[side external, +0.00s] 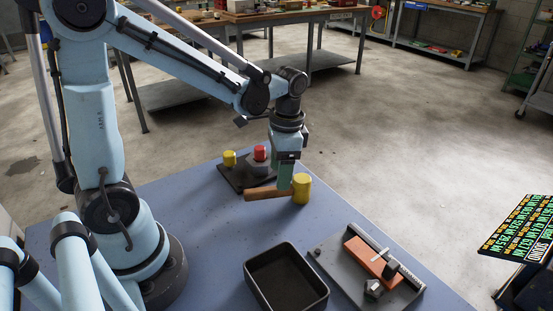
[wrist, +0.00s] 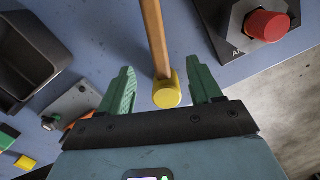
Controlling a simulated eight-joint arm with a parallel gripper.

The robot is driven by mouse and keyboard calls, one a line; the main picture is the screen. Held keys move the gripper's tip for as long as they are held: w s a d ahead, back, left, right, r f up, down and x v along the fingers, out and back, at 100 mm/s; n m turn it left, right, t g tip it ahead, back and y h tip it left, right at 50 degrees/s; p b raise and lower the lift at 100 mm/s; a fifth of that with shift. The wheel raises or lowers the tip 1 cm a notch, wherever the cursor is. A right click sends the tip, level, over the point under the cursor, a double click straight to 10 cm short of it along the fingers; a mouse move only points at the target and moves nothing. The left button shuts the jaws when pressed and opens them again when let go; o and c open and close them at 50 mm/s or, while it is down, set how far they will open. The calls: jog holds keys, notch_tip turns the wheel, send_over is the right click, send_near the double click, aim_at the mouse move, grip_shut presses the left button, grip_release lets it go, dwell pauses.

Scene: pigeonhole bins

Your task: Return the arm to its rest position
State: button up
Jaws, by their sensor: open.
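My gripper (side external: 285,188) hangs pointing down over the blue table at the end of my bent arm. In the wrist view its two green fingers (wrist: 162,82) are spread apart. A mallet with a wooden handle (side external: 266,193) and a yellow head (side external: 301,189) is right by the fingertips in the side view. In the wrist view the yellow head (wrist: 166,94) and wooden handle (wrist: 153,35) show between the fingers, with visible gaps on both sides. I cannot tell how high the fingertips are above the table.
A dark box with a red button (side external: 260,153) and a yellow piece (side external: 229,158) stand behind the gripper. A black open bin (side external: 252,285) is at the front. A grey fixture with an orange block (side external: 370,257) is right of it.

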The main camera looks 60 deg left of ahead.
jog(key=shift+r, duration=0.1)
jog(key=s+d+r+n+t, duration=0.3)
jog(key=r+t, duration=0.3)
jog(key=t, duration=0.2)
jog(key=shift+s+r+n, duration=0.25)
jog(key=shift+r+n, duration=0.05)
jog(key=shift+n, duration=0.5)
jog(key=o, duration=0.4)
jog(key=shift+w+a+r, duration=0.15)
jog(key=shift+w+r, duration=0.05)
jog(key=shift+r, duration=0.05)
jog(key=shift+o, duration=1.4)
jog(key=w+a+r+g, duration=0.2)
jog(key=w+a+r, duration=0.1)
jog(key=a+r, duration=0.2)
jog(key=shift+w+a+r+g, duration=0.3)
jog(key=shift+r+g, duration=0.1)
jog(key=shift+r, duration=0.55)
jog(key=w+a+r+g, duration=0.2)
jog(key=a+r+g, duration=0.2)
jog(key=a+r, duration=0.4)
notch_tip(320, 180, down, 11)
jog(key=a, duration=0.1)
jog(key=shift+s+a, duration=0.15)
jog(key=shift+a, duration=0.1)
